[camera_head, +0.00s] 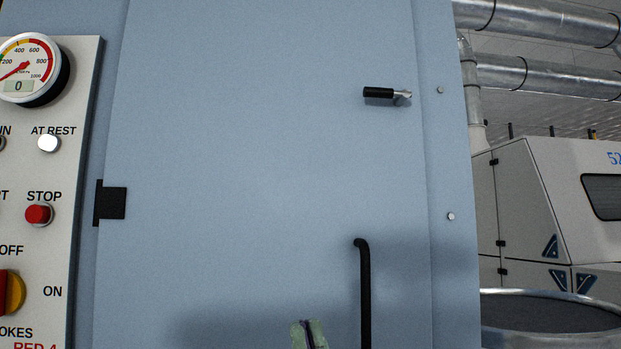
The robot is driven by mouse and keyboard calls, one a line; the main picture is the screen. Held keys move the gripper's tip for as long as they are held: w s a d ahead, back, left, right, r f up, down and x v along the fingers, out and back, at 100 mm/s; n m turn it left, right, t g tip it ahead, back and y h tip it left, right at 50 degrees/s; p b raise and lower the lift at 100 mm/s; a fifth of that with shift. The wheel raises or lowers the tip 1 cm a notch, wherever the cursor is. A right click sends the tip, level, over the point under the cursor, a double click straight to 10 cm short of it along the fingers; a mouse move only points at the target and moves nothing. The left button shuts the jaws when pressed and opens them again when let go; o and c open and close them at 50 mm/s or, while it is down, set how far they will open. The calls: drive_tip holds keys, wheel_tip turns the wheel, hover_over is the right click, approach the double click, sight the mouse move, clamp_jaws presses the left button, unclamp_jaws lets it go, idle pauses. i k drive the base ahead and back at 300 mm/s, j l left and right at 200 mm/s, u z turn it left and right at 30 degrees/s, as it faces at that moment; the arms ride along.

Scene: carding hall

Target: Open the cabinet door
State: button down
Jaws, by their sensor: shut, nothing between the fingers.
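The cabinet door (240,130) is a large light-blue panel that fills the middle of the view. It looks shut, lying close along its right seam. A black hinge (111,203) is on its left edge. A small lever latch (379,93) with a black grip and a metal end lies level near the upper right edge. A black vertical bar handle (365,290) is at the lower right, its lower end out of view. Only the greenish tip of my gripper (310,335) shows at the bottom edge, left of the bar handle and apart from it in the picture. It is shut and empty.
A control panel (60,270) with a gauge (30,70), a red stop button (38,214) and a red-yellow switch (10,292) stands left of the door. On the right are a pale machine (520,200), a round metal can (545,298) and overhead ducts (550,75).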

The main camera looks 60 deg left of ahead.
sight(250, 188)
drive_tip(key=u, duration=1.95)
drive_tip(key=k+l+u, duration=0.25)
drive_tip(key=k+l, duration=0.05)
drive_tip(key=k, duration=0.05)
